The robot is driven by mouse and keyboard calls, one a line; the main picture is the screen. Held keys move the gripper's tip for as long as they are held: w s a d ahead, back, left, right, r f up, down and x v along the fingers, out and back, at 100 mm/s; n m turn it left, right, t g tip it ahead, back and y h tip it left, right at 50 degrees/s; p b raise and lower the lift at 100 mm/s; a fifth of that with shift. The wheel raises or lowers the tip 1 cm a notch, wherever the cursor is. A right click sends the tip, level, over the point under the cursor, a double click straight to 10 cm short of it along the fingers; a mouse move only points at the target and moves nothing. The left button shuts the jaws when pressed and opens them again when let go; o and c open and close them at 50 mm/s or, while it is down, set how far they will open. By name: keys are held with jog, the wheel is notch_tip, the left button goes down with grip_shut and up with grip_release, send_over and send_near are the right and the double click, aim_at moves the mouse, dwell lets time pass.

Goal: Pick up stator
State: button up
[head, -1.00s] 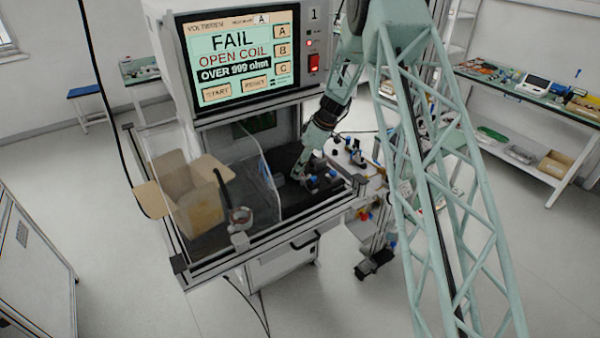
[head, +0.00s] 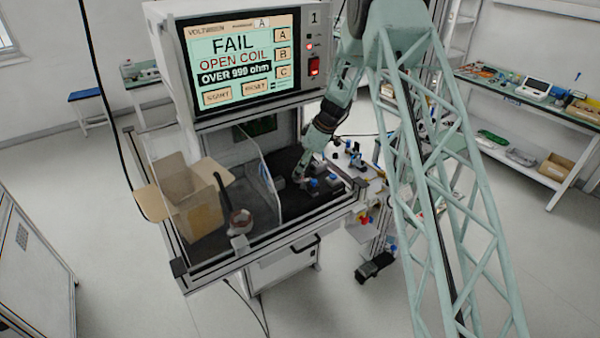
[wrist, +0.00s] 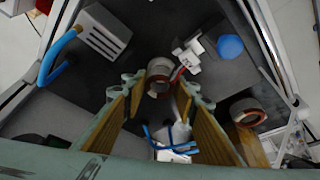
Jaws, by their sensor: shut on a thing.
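In the wrist view, a small ring-shaped stator (wrist: 159,76), grey with a reddish-brown band, sits between the tips of my gripper (wrist: 158,92). The fingers have tan inner faces and are shut on it. A red and white connector piece (wrist: 188,58) is close beside the stator. In the head view my gripper (head: 300,172) is low inside the tester, right of the clear panel, and the held stator cannot be made out there. A second similar ring (wrist: 247,112) lies to the right in the wrist view, apart from the fingers.
The tester screen (head: 242,58) reads FAIL, OPEN COIL. An open cardboard box (head: 195,208) stands on the left of the bench, with a reddish ring (head: 240,220) near it. A clear panel (head: 262,185) divides the bench. A blue knob (wrist: 230,46) stands near my gripper.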

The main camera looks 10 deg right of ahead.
notch_tip(320, 180, up, 10)
jog(key=shift+b, duration=0.35)
dwell(0.4)
jog(key=shift+f, duration=0.1)
dwell(0.4)
jog(key=s+d+f+m+h+b, duration=0.1)
jog(key=s+d+m+b, duration=0.1)
jog(key=s, duration=0.5)
jog(key=s+d+f+m+t+h+b, duration=0.1)
jog(key=s+m+b, duration=0.3)
jog(key=s, duration=0.4)
jog(key=s+d+f+m+t+h+b, duration=0.1)
jog(key=s+d+f+m+b, duration=0.1)
jog(key=s+m, duration=0.3)
jog(key=shift+s+d+f+m+h+b, duration=0.35)
jog(key=shift+s+d+b, duration=0.45)
jog(key=shift+s, duration=0.9)
jog(key=shift+a, duration=0.1)
